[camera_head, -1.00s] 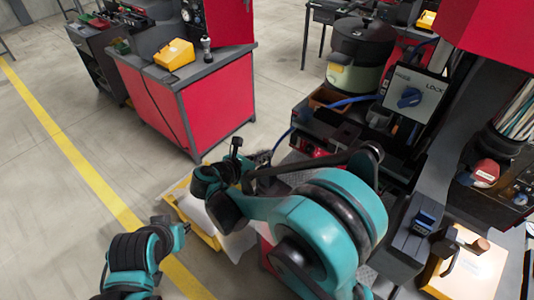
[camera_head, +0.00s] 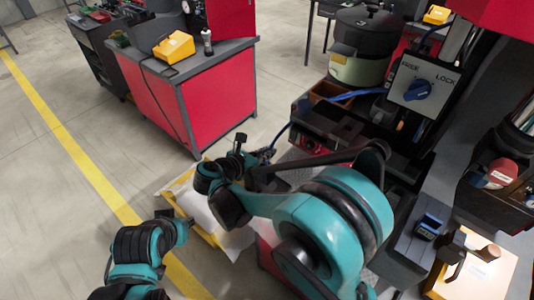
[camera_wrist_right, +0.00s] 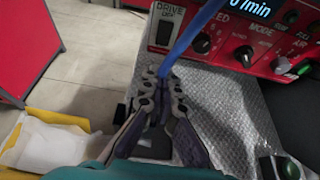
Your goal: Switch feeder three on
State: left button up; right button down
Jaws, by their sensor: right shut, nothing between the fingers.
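A red control panel (camera_wrist_right: 240,30) fills the top right of the right wrist view. It has a lit display and several dark knobs. A black rocker switch (camera_wrist_right: 165,32) labelled DRIVE sits at its left end; I cannot tell its position. My right gripper (camera_wrist_right: 162,76) is shut and empty below the switch, its tips at a blue hose (camera_wrist_right: 190,35) that passes in front of the panel. In the head view the panel (camera_head: 310,145) is small and partly behind my right arm. My left gripper (camera_head: 186,225) is low at the left, its jaws unclear.
A bowl feeder (camera_head: 362,50) stands behind the panel. A board with a blue FREE/LOCK dial (camera_head: 417,90) is to its right. A red cabinet (camera_head: 215,95) stands at upper left. A white bag (camera_head: 200,212) lies in a yellow-edged tray. Floor at left is clear.

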aim_at(292, 136)
jog(key=b+x, duration=0.1)
jog(key=x, duration=0.2)
jog(key=b+x, duration=0.1)
jog(key=x, duration=0.2)
jog(key=r+b+x, duration=0.1)
jog(key=x, duration=0.3)
jog(key=shift+w+d, duration=0.15)
jog(key=shift+d, duration=0.05)
jog(key=shift+w+d+f, duration=0.15)
jog(key=shift+w+d, duration=0.05)
jog(key=shift+r+p, duration=0.55)
jog(key=shift+r, duration=0.3)
